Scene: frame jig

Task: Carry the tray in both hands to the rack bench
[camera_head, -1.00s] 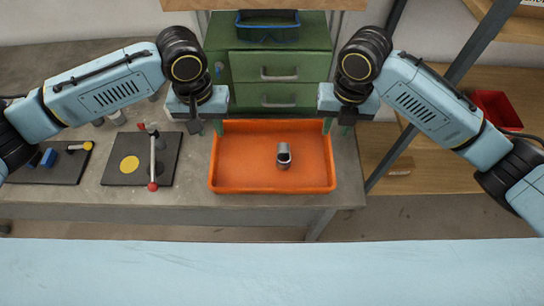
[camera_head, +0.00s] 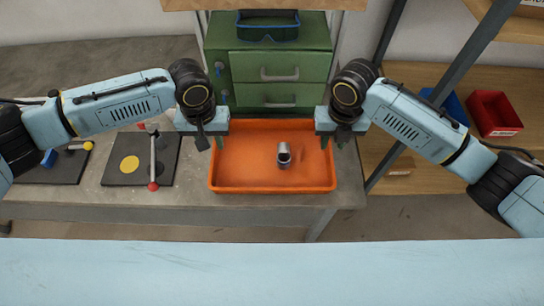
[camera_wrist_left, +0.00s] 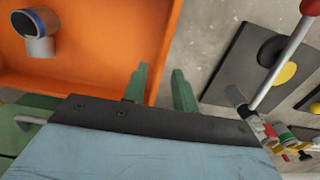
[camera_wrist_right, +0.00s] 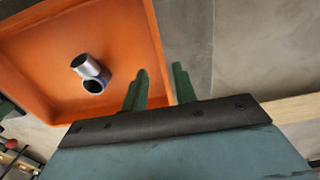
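The orange tray (camera_head: 232,180) lies flat on the grey bench, with a grey metal pipe piece (camera_head: 284,154) inside it. My left gripper (camera_head: 214,142) is at the tray's left wall. In the left wrist view its green fingers (camera_wrist_left: 160,88) are apart, one over the tray's inside and one outside the wall. My right gripper (camera_head: 331,141) is at the right wall. In the right wrist view its fingers (camera_wrist_right: 158,88) are also apart, on either side of the wall. Neither gripper visibly pinches the wall. I cannot tell which thing is the rack bench.
A dark plate with a yellow disc (camera_head: 129,164) and a red-tipped lever is left of the tray. Right are wooden shelves with a red bin (camera_head: 493,112) and a metal post.

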